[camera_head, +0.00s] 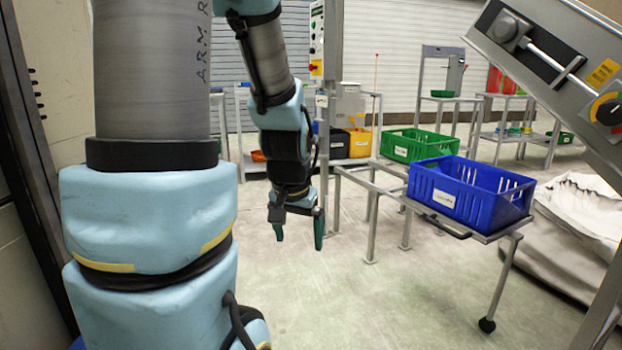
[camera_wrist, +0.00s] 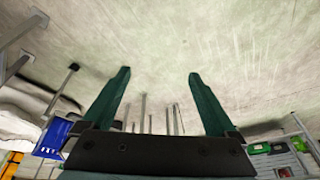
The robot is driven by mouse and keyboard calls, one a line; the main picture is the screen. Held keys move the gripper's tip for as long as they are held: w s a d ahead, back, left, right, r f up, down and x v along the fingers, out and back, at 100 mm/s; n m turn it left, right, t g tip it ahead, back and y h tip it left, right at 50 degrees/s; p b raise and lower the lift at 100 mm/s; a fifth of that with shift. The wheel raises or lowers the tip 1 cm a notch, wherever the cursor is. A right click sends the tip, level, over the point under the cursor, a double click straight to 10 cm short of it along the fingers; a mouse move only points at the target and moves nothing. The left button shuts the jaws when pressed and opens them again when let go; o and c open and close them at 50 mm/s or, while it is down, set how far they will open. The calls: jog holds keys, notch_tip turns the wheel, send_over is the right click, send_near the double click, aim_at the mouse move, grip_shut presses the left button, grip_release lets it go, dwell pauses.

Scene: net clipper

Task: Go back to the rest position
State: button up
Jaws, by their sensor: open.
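My gripper (camera_head: 299,234) hangs below my arm near the middle of the head view, with its two green fingers pointing down. It is open and empty, above bare floor and to the left of the metal frame. In the wrist view my gripper (camera_wrist: 158,90) shows two green fingers spread wide, with only floor and some thin metal legs between them.
A blue crate (camera_head: 430,188) and a green crate (camera_head: 394,151) rest on the metal frame (camera_head: 388,186) to the right. A slanted machine (camera_head: 545,48) fills the upper right. The pale floor (camera_head: 370,300) in front is clear.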

jog(key=s+a+n+g+p, duration=0.1)
jog(key=s+a+n+g, duration=0.1)
jog(key=s+a+n, duration=0.3)
notch_tip(320, 180, up, 21)
jog(key=m+p, duration=0.2)
jog(key=p, duration=1.9)
jog(key=shift+s+d, duration=0.2)
jog(key=shift+d, duration=0.25)
jog(key=shift+c, duration=0.3)
